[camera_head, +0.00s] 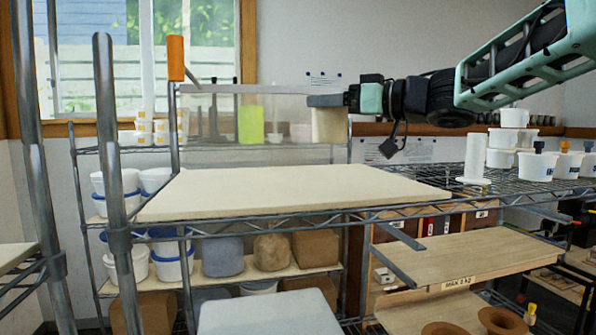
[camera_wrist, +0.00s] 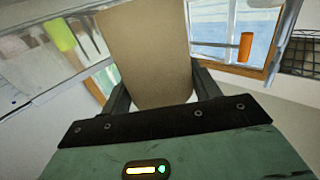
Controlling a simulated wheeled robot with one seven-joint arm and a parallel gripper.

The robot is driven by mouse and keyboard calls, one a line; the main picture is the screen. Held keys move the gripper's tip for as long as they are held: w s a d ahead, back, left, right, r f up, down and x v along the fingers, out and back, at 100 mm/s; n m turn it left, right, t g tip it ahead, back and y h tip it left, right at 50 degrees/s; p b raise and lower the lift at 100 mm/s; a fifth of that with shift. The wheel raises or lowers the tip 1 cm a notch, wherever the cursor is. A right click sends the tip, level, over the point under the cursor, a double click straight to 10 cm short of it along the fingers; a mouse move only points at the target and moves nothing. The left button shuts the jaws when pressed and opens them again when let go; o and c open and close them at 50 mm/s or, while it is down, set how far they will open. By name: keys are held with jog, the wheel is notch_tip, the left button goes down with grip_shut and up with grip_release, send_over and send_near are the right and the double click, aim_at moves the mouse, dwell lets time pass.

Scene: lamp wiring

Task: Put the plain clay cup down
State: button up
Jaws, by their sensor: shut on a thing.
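The plain clay cup (camera_head: 329,126) is a pale beige cup held in the air above the pale board (camera_head: 290,188). It also shows in the wrist view (camera_wrist: 145,50), large and tan, between the two dark fingers. My gripper (camera_head: 327,101) reaches in from the right and is shut on the cup near its upper part. In the wrist view the fingers (camera_wrist: 160,90) stand on both sides of the cup. The cup looks about upright in the head view, with a gap between its base and the board. Its rim is hidden by the gripper.
The board on the wire shelf is bare. White tubs (camera_head: 503,138) and a white cylinder on a round base (camera_head: 474,160) stand on the rack to the right. An upright post with an orange top (camera_head: 176,58) stands at the left. Metal posts (camera_head: 112,150) rise nearer me.

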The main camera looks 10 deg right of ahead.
notch_tip(320, 180, down, 9)
jog(key=shift+f+p, duration=0.1)
jog(key=shift+p, duration=0.75)
jog(key=shift+f, duration=0.1)
jog(key=o, duration=1.1)
jog(key=shift+o, duration=0.2)
jog(key=b+v, duration=0.4)
jog(key=v, duration=0.8)
